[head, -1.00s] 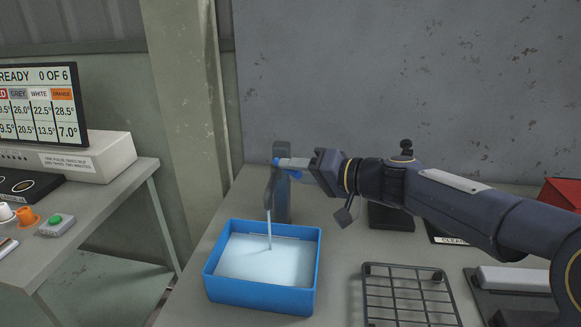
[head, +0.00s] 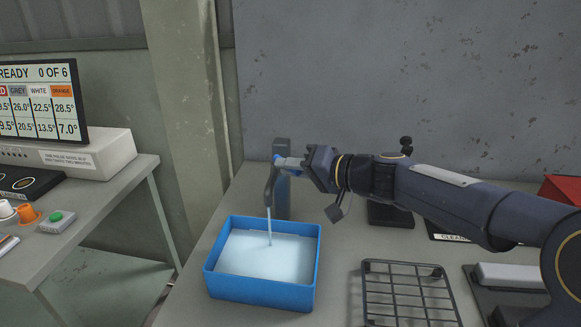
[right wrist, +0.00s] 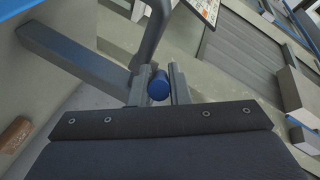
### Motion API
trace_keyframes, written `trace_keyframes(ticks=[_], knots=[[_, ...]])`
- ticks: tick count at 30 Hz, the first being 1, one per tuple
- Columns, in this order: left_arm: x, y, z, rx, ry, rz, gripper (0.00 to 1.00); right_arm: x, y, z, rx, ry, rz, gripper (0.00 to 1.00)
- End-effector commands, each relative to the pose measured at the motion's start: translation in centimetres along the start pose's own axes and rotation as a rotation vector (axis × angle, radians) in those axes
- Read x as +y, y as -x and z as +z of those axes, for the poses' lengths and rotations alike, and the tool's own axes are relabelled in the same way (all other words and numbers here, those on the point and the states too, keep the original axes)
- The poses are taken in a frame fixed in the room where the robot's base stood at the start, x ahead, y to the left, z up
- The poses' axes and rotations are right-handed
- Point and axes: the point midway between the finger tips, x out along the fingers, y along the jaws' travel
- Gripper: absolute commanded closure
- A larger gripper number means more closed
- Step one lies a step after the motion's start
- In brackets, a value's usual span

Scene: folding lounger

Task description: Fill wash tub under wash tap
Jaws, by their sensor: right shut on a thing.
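The wash tub (head: 262,293) is a blue rectangular box on the grey bench. It holds pale water, and a thin stream falls into it from the wash tap (head: 283,205), a dark grey post with a curved spout. My right gripper (head: 280,162) is at the tap's upper part, shut on its blue knob. In the right wrist view the round blue knob (right wrist: 158,85) sits between the two fingers of the gripper (right wrist: 157,88). The left gripper is not in view.
A black wire rack (head: 408,293) stands right of the tub. A red box (head: 561,190) is at the far right. On the left, a separate table holds a screen (head: 40,100), a white unit (head: 75,155) and a green-button box (head: 57,222).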

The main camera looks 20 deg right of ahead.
Motion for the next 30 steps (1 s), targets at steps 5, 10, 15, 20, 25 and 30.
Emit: trace_keyframes(ticks=[5, 10, 15, 20, 25, 30], knots=[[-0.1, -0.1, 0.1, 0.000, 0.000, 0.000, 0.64, 0.1, 0.0, -0.1, -0.019, 0.005, -0.012, 1.00], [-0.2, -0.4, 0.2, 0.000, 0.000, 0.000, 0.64, 0.4, 0.1, -0.4, -0.080, 0.021, -0.050, 1.00], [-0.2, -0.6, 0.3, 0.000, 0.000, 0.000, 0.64, 0.8, 0.2, -1.0, -0.181, 0.047, -0.112, 1.00], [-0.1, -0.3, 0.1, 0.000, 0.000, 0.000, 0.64, 1.0, 0.2, -1.6, -0.294, 0.073, -0.181, 1.00], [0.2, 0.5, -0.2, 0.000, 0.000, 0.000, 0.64, 1.2, 0.2, -2.2, -0.405, 0.101, -0.248, 1.00], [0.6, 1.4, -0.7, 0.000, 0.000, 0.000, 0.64, 1.4, 0.1, -2.7, -0.494, 0.123, -0.304, 1.00]])
